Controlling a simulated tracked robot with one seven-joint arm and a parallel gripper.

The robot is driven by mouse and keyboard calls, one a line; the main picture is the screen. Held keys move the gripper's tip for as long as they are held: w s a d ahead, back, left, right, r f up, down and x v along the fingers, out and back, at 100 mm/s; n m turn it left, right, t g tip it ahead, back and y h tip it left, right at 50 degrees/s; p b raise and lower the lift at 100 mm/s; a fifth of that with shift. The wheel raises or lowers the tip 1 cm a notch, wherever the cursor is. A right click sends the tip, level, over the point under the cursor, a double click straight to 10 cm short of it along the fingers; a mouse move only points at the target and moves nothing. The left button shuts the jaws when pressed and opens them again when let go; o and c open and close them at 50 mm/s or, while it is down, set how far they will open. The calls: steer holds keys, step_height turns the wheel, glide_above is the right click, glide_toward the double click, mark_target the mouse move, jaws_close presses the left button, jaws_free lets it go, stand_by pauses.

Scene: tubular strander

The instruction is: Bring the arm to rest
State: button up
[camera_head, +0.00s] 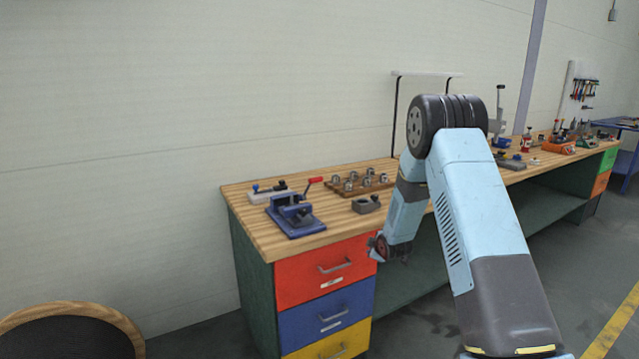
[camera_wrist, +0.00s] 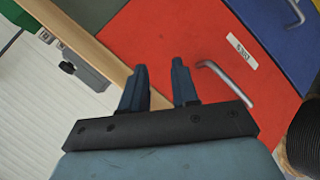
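My arm rises from the lower right in the head view, bends at a dark elbow and hangs down in front of the workbench (camera_head: 262,236). Its lower end is beside the red drawer (camera_head: 305,268), and the fingers are hard to make out there. In the wrist view, my gripper (camera_wrist: 160,84) has its two dark blue fingers apart with nothing between them. The red drawer (camera_wrist: 165,35) and its metal handle (camera_wrist: 226,84) lie beyond the fingertips. I cannot tell how far off they are.
A blue vise (camera_head: 292,216), a wooden tray of metal parts (camera_head: 342,189) and a small grey block (camera_head: 366,204) stand on the bench top. Blue (camera_head: 330,314) and yellow drawers are below the red one. A round wood-rimmed object (camera_head: 128,322) is at lower left.

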steer(key=s+d+r+m+g+h, duration=0.1)
steer(key=s+r+m, duration=0.1)
steer(key=s+r, duration=0.55)
steer(key=s+d+r+m, duration=0.25)
steer(key=s+r, duration=0.25)
steer(key=r, duration=0.6)
steer(key=s+d+r+m+g+h, duration=0.1)
steer(key=s+r+m, duration=0.2)
steer(key=s+r, duration=0.5)
steer(key=s+r+m+g, duration=0.1)
steer(key=s+r+m, duration=0.2)
steer(key=s, duration=1.3)
steer(key=s+r+m+g, duration=0.2)
steer(key=s+r, duration=0.3)
steer(key=s, duration=1.2)
steer(key=shift+s+a+r+m, duration=0.15)
steer(key=shift+s+r+m, duration=0.15)
steer(key=shift+m, duration=0.45)
